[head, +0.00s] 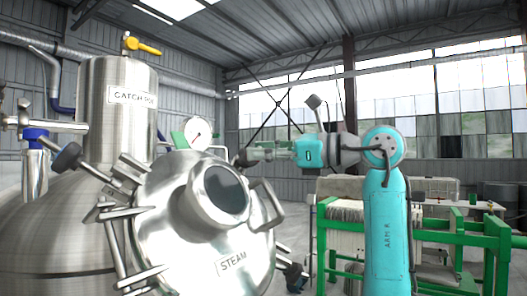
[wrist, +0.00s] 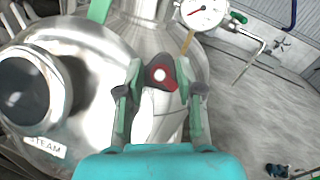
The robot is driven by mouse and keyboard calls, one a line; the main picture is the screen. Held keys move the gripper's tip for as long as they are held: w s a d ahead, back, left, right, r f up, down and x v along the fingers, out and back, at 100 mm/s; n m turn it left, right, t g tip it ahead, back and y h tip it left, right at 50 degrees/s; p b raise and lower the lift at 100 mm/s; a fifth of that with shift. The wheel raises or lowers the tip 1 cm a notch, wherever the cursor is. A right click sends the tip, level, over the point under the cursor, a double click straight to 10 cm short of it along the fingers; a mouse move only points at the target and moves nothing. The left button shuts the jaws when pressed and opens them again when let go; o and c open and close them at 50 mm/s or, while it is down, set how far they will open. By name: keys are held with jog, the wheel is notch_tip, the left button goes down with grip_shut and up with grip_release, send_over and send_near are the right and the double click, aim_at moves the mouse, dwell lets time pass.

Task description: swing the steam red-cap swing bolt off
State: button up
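The red-cap swing bolt (wrist: 163,76) shows in the wrist view as a dark knob with a red part and a pale round centre. It stands at the rim of the steel STEAM lid (head: 160,225), which also shows in the wrist view (wrist: 88,62). My gripper (wrist: 160,72) has its two fingertips on either side of the knob, at about its height in the picture. Whether the fingers touch it is unclear. In the head view my gripper (head: 247,156) reaches left to the lid's upper right rim, where the bolt's red cap is not discernible.
Other swing bolts with dark knobs (head: 67,158) stick out around the lid's left rim. A pressure gauge (head: 198,132) stands behind the lid. The CATCH POT tank (head: 118,112) rises at the left. A green-framed stand (head: 450,236) is at the right.

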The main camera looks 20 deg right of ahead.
grip_shut()
jog(key=shift+r, duration=0.1)
